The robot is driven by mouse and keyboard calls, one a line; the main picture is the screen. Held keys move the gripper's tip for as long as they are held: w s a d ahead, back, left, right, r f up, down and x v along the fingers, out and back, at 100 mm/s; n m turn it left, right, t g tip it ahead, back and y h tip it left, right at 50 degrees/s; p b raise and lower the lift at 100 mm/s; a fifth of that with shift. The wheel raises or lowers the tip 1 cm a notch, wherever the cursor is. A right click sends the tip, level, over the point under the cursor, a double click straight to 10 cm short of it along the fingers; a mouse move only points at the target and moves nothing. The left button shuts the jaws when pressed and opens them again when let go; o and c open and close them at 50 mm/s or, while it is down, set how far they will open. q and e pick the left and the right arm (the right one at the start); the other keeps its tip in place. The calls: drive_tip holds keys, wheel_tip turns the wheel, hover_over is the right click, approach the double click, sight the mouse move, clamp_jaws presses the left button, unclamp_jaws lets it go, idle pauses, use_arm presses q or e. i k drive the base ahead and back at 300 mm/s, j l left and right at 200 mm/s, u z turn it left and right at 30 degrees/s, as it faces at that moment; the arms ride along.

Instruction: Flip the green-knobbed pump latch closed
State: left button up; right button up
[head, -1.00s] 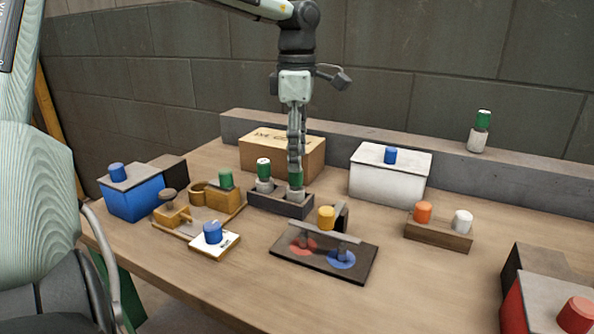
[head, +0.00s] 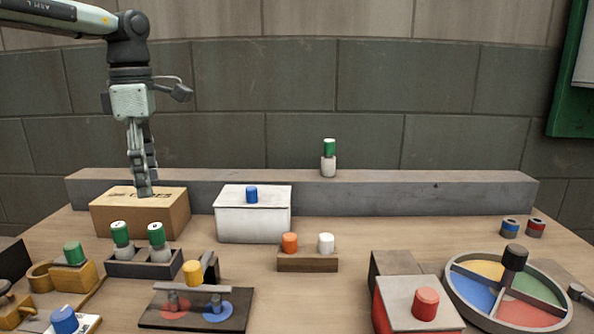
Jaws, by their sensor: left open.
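A round ochre cup stands just left of the knob. Whether this latch is open or closed I cannot tell. My right gripper is not in view.
A yellow-knobbed lever stands on a dark board (head: 240,310). A white box (head: 254,224), a wooden holder (head: 308,263), a red box (head: 412,310) and a divided wheel (head: 555,318) stand farther right. Another green-capped bottle (head: 329,158) stands on the grey ledge (head: 430,196).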

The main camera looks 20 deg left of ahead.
sight(74, 256)
drive_tip(key=k, duration=1.5)
